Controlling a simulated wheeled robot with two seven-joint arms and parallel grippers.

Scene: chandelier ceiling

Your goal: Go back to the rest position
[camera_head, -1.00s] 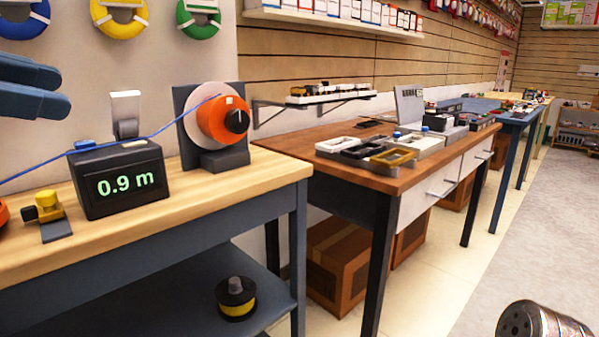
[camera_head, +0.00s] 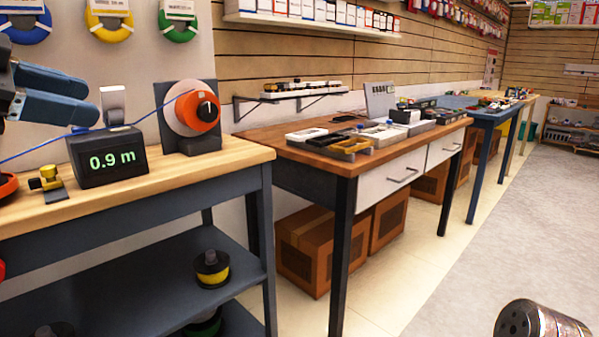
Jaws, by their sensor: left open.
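My left gripper (camera_head: 92,98) comes in at the left edge of the head view, above the light wooden bench. Its two blue fingers stand apart, with nothing visible between them. It hangs in front of the wall, up and left of the black meter box (camera_head: 106,157) that reads 0.9 m. A metallic cylindrical part of mine shows at the bottom right. My right gripper is not seen.
The wooden bench (camera_head: 222,160) holds an orange spool (camera_head: 203,112) with a blue wire and a small yellow clamp (camera_head: 48,180). A brown table (camera_head: 290,150) with trays stands beyond it. Cardboard boxes (camera_head: 312,245) sit below. The floor (camera_head: 470,240) at right is clear.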

